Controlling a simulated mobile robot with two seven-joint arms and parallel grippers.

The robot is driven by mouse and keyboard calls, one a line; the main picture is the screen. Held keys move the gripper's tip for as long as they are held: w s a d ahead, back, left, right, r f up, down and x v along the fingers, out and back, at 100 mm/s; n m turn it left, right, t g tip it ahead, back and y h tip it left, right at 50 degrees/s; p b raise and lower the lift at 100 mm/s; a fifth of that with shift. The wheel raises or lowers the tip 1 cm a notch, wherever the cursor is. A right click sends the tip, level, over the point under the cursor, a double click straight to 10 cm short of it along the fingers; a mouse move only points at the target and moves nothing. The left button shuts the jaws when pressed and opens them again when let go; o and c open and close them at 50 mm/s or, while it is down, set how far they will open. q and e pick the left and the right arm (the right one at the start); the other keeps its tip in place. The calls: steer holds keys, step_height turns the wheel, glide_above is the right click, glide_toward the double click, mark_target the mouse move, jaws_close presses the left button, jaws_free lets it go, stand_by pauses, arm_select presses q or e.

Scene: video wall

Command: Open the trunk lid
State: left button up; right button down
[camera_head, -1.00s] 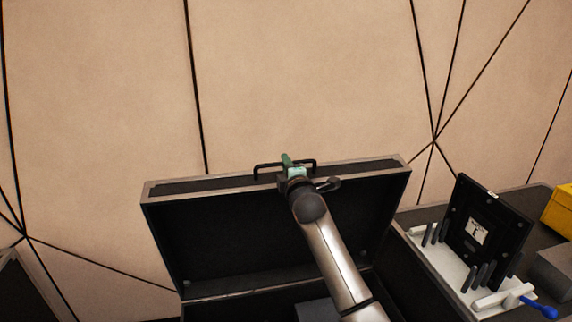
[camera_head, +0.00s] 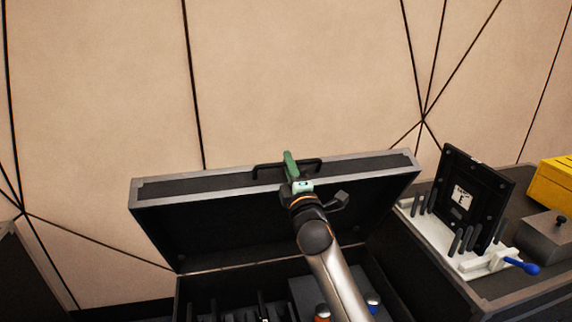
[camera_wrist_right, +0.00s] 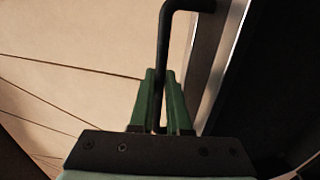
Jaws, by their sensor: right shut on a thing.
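The trunk (camera_head: 180,300) is a dark case with grey metal edges, and its lid (camera_head: 210,225) stands raised on the hinge, its dark inner side towards me. A black bar handle (camera_head: 262,171) is on the lid's upper edge face. My right gripper (camera_head: 291,162), with green fingers, is shut on this handle. In the right wrist view the fingers (camera_wrist_right: 162,98) close around the lower part of the handle bar (camera_wrist_right: 164,45). My right arm hides part of the lid and trunk interior. My left gripper is not in view.
Dark slots and small orange and blue-topped items show inside the trunk. At right, a black panel (camera_head: 478,198) stands on a white base with posts and a blue-handled tool (camera_head: 521,265). A yellow box (camera_head: 556,183) is behind. A beige panelled wall (camera_head: 300,80) backs everything.

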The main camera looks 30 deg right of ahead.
steer(key=shift+s+a+f, duration=0.25)
steer(key=shift+s+f, duration=0.15)
steer(key=shift+s, duration=0.3)
steer(key=c, duration=0.9)
jaws_free()
steer(key=shift+w+r+t, duration=0.1)
steer(key=shift+t, duration=0.2)
steer(key=v, duration=1.2)
steer(key=shift+s+b, duration=0.3)
